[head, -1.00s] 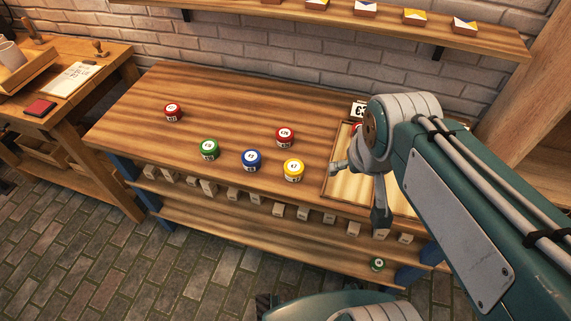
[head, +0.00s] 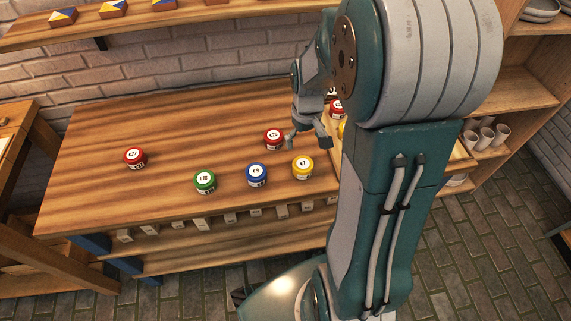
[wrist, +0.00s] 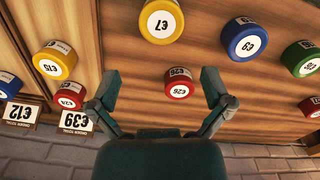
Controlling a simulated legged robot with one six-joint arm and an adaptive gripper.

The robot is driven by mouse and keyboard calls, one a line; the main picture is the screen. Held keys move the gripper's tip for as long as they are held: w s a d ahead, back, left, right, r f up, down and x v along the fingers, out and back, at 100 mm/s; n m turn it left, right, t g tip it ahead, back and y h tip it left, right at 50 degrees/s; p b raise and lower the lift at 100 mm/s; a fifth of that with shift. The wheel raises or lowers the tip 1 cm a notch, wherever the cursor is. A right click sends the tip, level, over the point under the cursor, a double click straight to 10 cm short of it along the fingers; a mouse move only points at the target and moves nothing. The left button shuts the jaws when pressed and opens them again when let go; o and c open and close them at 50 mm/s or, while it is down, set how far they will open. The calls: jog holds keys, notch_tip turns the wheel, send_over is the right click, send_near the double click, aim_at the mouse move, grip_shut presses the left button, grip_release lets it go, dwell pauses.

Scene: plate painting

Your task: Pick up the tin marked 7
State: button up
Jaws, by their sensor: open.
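The yellow tin marked 7 (head: 302,167) stands upright on the workbench, at the right end of the front row of tins. It also shows at the top of the wrist view (wrist: 161,21), upside down in the picture. My gripper (head: 307,138) is open and empty, just above and behind that tin and beside the red tin marked 26 (head: 274,139). In the wrist view, my open fingers (wrist: 160,92) lie on either side of the red 26 tin (wrist: 179,83), with the 7 tin beyond them.
A blue tin (head: 257,174) marked 9 stands left of the 7 tin. A green tin (head: 205,181) and a red 27 tin (head: 134,158) are farther left. Another yellow tin (wrist: 55,60), marked 15, sits in the tray area with price signs (wrist: 76,119) behind.

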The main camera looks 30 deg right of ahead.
aim_at(302, 163)
jog(key=f, duration=0.3)
jog(key=d+f, duration=0.1)
jog(key=f, duration=0.1)
jog(key=shift+a+f, duration=0.4)
jog(key=shift+f, duration=0.15)
jog(key=f, duration=0.4)
jog(key=shift+s+a+f, duration=0.2)
jog(key=shift+a, duration=0.1)
jog(key=shift+d+f, duration=0.2)
jog(key=shift+d, duration=0.1)
jog(key=shift+a, duration=0.3)
jog(key=c, duration=1)
